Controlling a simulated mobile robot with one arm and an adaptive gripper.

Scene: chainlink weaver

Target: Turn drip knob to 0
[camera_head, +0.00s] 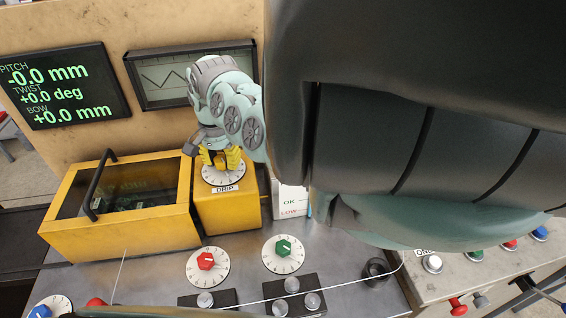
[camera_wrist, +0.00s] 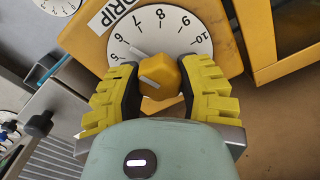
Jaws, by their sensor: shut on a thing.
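The drip knob (camera_wrist: 160,76) is a yellow knob on a white numbered dial (camera_wrist: 178,29), with the DRIP label (camera_wrist: 122,8) beside it in the wrist view. The numbers 5 to 10 show; the rest of the dial is hidden by the knob and fingers. A pale line on the knob points roughly toward the 5–6 side; the exact reading is unclear. My gripper (camera_wrist: 160,88) is shut on the knob, one yellow finger on each side. In the head view my gripper (camera_head: 221,159) comes down on the dial (camera_head: 223,176) atop a yellow box (camera_head: 228,212).
A yellow case with a dark window (camera_head: 120,226) stands left of the drip box. A red knob (camera_head: 206,261) and a green knob (camera_head: 283,248) sit in front on the metal table. Two screens stand behind. My arm blocks the right side.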

